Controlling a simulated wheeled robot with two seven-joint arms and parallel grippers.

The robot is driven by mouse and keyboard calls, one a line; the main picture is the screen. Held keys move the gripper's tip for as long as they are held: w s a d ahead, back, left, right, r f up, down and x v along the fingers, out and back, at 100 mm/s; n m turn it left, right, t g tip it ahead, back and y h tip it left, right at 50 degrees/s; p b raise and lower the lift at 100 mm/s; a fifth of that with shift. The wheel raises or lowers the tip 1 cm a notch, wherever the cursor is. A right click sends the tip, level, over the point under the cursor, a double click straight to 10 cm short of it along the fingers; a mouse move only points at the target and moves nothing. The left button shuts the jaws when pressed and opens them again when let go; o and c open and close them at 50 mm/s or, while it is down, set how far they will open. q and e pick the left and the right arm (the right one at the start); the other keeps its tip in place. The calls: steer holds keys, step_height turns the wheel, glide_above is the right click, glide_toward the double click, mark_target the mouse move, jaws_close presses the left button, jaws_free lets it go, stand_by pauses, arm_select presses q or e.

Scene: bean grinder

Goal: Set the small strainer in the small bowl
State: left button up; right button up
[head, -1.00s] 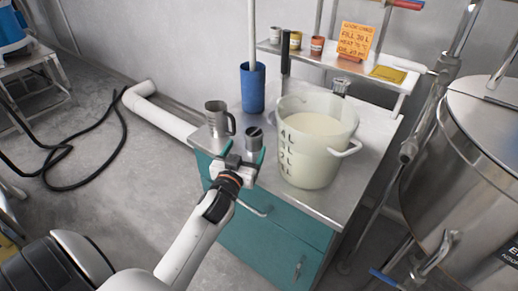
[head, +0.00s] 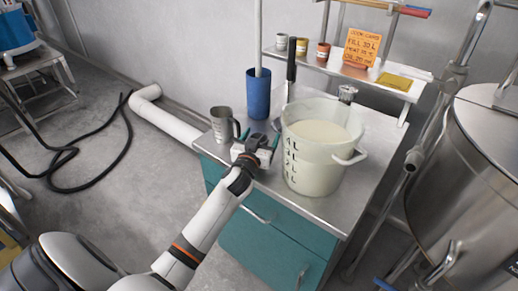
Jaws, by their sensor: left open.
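My left gripper (head: 257,139) is open over the front left of the steel worktop (head: 375,140). Its teal-tipped fingers are apart, just right of a metal jug (head: 222,125). The small metal cup seen earlier at this spot is now largely hidden by the gripper; I cannot tell whether it lies between the fingers. A small metal item (head: 347,93) stands behind the large bucket and is too small to identify. I cannot clearly make out a small strainer or a small bowl. My right gripper is not in view.
A large translucent bucket (head: 313,165) of pale liquid stands right of the gripper. Behind are a blue cylinder (head: 257,98) with a pole and a black-handled tool (head: 291,65). A shelf (head: 345,72) holds small cups. A steel tank (head: 465,165) is at the right.

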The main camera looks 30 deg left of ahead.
arm_select(q)
steer(key=c, duration=1.2)
